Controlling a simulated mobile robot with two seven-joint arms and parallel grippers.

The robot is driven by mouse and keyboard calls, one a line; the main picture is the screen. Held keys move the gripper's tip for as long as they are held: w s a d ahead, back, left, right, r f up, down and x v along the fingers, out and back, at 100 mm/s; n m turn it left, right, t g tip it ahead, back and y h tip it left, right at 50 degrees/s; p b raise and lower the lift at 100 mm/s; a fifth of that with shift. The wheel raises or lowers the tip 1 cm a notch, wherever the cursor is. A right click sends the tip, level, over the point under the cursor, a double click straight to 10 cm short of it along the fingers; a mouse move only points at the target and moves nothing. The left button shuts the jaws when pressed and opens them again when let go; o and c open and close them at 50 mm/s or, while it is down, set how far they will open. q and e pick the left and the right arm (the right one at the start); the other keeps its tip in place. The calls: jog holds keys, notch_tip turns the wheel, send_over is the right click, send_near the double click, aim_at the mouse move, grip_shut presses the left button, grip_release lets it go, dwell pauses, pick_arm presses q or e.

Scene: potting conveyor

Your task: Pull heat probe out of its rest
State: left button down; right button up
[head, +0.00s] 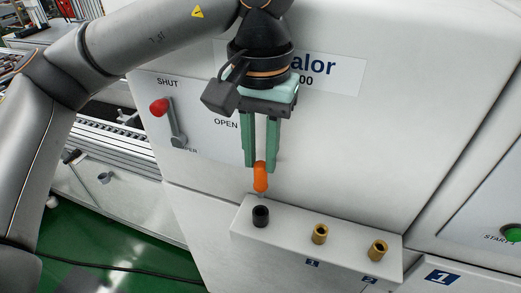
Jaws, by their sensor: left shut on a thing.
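The heat probe (261,178) has an orange handle and stands about upright in the head view. My left gripper (261,163) points down, with its two green fingers shut on the upper part of the handle. The black rest (260,216) is a short round socket on the white ledge, directly below the probe. A thin shaft shows faintly between handle and rest. I cannot tell whether its tip is inside the rest. My right gripper is not in view.
Two brass sockets (320,234) (377,250) stand right of the rest on the white ledge (290,238), marked 1 and 2. A red-knobbed lever (160,107) with SHUT and OPEN labels is on the white machine face behind. A green button (512,233) is far right.

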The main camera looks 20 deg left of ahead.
aim_at(260, 164)
pick_arm(q)
jog(key=shift+r, duration=0.15)
jog(key=shift+r+p, duration=2.6)
jog(key=shift+r, duration=0.8)
